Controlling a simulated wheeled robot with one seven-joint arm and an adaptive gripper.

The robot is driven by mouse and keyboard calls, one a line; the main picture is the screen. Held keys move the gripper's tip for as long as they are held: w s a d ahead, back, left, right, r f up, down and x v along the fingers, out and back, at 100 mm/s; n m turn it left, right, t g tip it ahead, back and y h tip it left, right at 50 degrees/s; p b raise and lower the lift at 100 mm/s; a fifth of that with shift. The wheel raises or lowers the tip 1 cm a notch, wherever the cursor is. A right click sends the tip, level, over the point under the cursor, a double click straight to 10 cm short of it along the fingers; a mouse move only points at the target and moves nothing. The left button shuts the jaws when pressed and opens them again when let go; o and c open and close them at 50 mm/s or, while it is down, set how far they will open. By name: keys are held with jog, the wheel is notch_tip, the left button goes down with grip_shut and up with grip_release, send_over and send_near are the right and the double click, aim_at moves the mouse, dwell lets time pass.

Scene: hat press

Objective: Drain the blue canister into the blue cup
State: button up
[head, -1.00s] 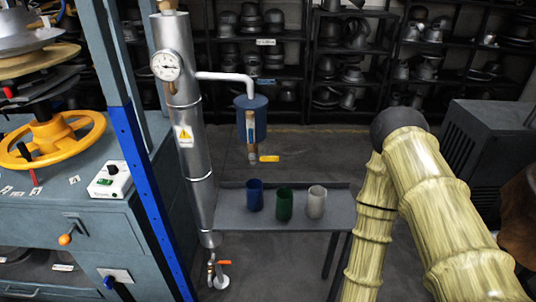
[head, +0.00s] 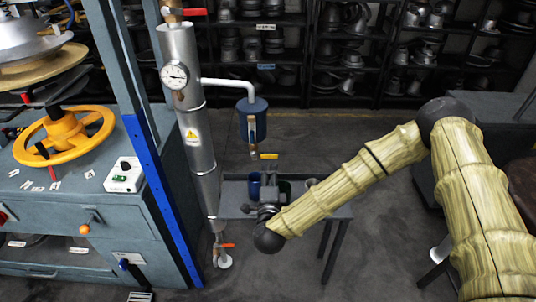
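The blue canister (head: 254,113) hangs from a white pipe off the silver column. Below it is an outlet with a sight tube and a yellow valve handle (head: 269,156) pointing right. The blue cup (head: 254,184) stands upright on the small grey table (head: 236,199), roughly below the outlet. My gripper (head: 268,187) is over the table in front of the cups, close to the blue cup; I cannot tell if it touches. Its fingers are small and dark, so its opening is unclear. The green cup (head: 284,187) is partly hidden behind my gripper and arm.
A pale cup (head: 311,183) stands at the table's right, partly behind my arm. The silver column (head: 194,130) with gauge and orange-handled lower valve (head: 224,245) stands left. A press with a yellow handwheel (head: 64,137) is further left.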

aim_at(268, 157)
jog(key=w+p, duration=0.2)
jog(key=w, duration=0.7)
jog(key=shift+w+p, duration=0.25)
jog(key=shift+p, duration=0.15)
grip_shut()
jog(key=shift+a, duration=0.2)
jog(key=shift+f+b, duration=0.15)
jog(key=shift+b, duration=0.15)
